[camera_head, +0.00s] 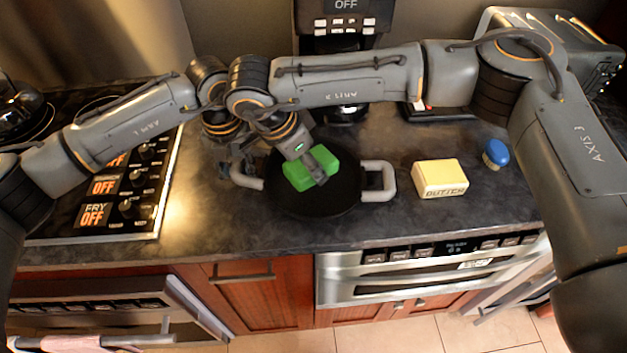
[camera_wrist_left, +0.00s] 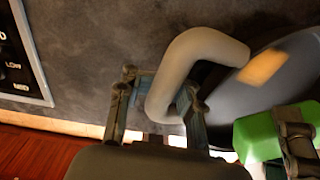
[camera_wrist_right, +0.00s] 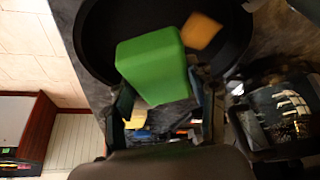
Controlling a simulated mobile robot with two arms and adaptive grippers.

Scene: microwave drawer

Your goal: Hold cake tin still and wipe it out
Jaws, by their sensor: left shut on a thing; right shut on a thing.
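The black round cake tin (camera_head: 335,198) with two grey loop handles stands on the dark counter. My left gripper (camera_head: 238,172) is shut on the tin's left handle (camera_head: 250,183); the left wrist view shows its fingers (camera_wrist_left: 160,95) either side of the handle (camera_wrist_left: 205,48). My right gripper (camera_head: 318,168) is shut on a green sponge (camera_head: 298,176) over the inside of the tin. In the right wrist view the sponge (camera_wrist_right: 152,62) sits between the fingers. An orange patch (camera_wrist_right: 200,31) shows inside the tin there. Whether the sponge touches the tin floor is unclear.
A yellow butter box (camera_head: 440,178) and a blue-topped object (camera_head: 495,153) stand right of the tin. A stove (camera_head: 120,190) with knobs lies left. A coffee maker (camera_head: 343,40) and a toaster (camera_head: 560,35) are behind. The counter's front edge is close to the tin.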

